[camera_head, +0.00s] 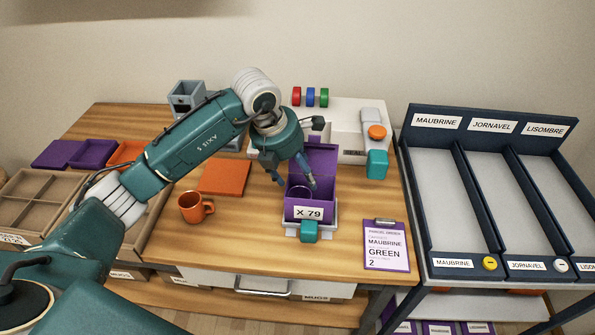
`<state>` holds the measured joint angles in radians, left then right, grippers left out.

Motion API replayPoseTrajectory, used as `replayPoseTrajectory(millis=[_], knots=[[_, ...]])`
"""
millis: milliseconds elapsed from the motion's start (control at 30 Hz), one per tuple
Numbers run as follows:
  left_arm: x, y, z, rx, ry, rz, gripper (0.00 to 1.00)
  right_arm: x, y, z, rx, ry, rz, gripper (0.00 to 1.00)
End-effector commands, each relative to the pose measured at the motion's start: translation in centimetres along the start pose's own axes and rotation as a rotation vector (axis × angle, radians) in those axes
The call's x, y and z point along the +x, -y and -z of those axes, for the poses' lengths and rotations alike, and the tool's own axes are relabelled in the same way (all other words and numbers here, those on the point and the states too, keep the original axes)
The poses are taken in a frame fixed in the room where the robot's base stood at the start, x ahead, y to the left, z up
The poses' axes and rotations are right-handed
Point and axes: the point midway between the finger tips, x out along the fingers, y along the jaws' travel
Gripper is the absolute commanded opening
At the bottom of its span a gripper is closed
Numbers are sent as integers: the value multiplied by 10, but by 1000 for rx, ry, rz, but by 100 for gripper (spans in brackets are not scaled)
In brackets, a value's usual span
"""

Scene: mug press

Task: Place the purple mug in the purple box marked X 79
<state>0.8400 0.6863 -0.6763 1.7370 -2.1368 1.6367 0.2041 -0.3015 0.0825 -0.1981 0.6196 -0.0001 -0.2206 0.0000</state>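The purple box marked X 79 (290,212) stands with its lid raised on a white stand on the wooden table. A purple mug (298,193) shows partly inside the box; the box's front wall and the shadow hide much of it. My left gripper (294,183) is just above the box opening. Its two fingers are spread apart, one near the left edge and one over the inside. I see nothing held between them. My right gripper is not in view.
An orange mug (193,208) stands left of the box, near an orange sheet (224,177). A clipboard (385,245) lies to the right. A white machine (346,128) with teal parts stands behind. A labelled rack (455,190) is at the right.

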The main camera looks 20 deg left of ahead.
Motion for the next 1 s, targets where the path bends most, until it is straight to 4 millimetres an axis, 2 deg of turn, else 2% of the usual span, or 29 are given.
replayPoseTrajectory(millis=[133, 233, 300, 500, 700, 833, 1000], knots=[[-6, 0, -2, 0, 0, 1, 64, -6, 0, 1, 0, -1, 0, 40], [-19, 1, -7, 0, 1, 2, 64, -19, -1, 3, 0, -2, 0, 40], [-27, -1, -6, 2, 6, -3, 64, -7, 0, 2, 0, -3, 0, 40], [-73, -1, -5, 2, 6, -4, 64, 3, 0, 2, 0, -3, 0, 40], [-111, 0, -5, 0, 4, -3, 64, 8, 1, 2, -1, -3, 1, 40], [-125, 0, -5, 0, 2, -1, 64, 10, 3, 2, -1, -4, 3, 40], [-132, 0, -4, 0, 0, 0, 64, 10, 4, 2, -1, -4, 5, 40]])
